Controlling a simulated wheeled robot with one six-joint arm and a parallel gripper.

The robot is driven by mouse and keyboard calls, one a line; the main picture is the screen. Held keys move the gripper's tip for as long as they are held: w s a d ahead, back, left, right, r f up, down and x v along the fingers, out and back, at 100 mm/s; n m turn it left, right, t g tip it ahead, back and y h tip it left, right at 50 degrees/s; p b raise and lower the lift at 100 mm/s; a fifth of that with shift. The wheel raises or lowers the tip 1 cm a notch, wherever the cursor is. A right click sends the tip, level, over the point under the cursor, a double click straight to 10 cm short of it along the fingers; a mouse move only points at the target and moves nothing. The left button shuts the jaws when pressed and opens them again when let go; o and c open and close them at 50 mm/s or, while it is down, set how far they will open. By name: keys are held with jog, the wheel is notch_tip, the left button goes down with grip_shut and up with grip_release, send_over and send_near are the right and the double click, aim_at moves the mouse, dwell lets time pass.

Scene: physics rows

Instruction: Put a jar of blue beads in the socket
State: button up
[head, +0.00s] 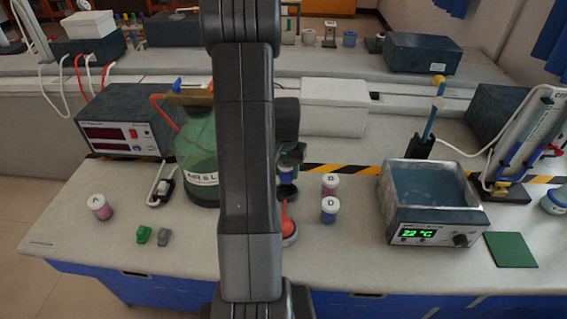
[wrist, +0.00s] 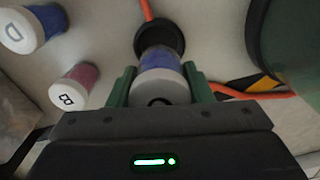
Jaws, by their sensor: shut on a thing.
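My gripper (wrist: 160,88) is shut on a white-lidded jar of blue beads (wrist: 160,62), with a green finger on each side of it. The jar (head: 285,173) also shows in the head view, partly behind my arm. The black round socket (wrist: 160,33) is directly beyond the jar's far end in the wrist view. In the head view the socket (head: 287,190) is just below the jar. I cannot tell whether the jar's base is inside it or just above it. A second blue jar, marked D (head: 329,211), stands to the right.
A pink jar marked B (head: 329,186) stands beside jar D. A pink jar marked A (head: 100,208) is at far left. A large green bottle (head: 197,155) stands close left of the socket. A water bath (head: 433,203) is on the right. An orange-topped item (head: 288,222) is in front.

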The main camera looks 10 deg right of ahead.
aim_at(286, 181)
jog(key=shift+s+f, duration=0.1)
jog(key=shift+f, duration=0.3)
jog(key=shift+f+b, duration=1.65)
jog(key=shift+f, duration=0.5)
jog(key=shift+f+b, duration=0.4)
jog(key=shift+b, duration=0.15)
jog(key=o, duration=1.1)
jog(key=shift+r, duration=0.1)
notch_tip(286, 181, up, 14)
jog(key=shift+f, duration=0.15)
jog(key=shift+f, duration=0.1)
